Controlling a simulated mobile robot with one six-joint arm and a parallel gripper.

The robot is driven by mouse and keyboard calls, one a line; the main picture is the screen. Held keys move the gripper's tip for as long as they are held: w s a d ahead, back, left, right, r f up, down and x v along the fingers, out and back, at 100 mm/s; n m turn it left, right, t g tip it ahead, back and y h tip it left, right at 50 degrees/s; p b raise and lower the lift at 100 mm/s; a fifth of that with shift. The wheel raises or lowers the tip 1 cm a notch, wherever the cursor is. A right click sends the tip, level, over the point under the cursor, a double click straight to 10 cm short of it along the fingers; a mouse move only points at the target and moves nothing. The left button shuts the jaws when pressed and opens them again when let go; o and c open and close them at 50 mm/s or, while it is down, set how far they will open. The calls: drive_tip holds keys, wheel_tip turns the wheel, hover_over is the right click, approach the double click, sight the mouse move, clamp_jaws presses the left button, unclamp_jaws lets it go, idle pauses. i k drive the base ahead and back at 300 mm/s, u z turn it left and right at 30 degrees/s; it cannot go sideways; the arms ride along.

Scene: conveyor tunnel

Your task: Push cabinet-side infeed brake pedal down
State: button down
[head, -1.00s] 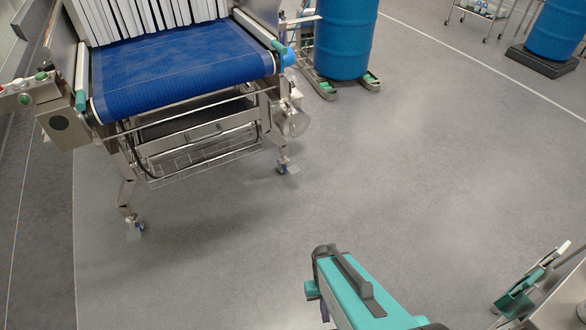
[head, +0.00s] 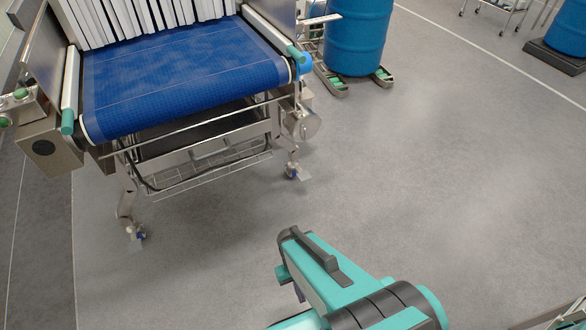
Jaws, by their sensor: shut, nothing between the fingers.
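The infeed conveyor with a blue belt (head: 185,75) stands at upper left on steel legs with casters. The left front caster (head: 137,232) has a small blue part and a pale, flat pedal-like plate by the floor. The right front caster (head: 292,172) has a similar pale plate. Both are too small to tell whether a pedal is up or down. A steel control box (head: 50,150) hangs on the conveyor's left side. My teal and dark grey arm is at bottom centre, apart from the conveyor. My gripper's fingers do not show.
A wire rack (head: 205,172) hangs low between the conveyor legs. A round steel housing (head: 301,124) juts out on the right side. A blue drum (head: 356,38) stands on a wheeled base behind it. The grey floor (head: 400,170) in the middle and right is clear.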

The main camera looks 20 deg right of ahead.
sight(303, 176)
drive_tip(key=u, duration=0.3)
drive_tip(key=i, duration=1.1)
drive_tip(key=u, duration=0.05)
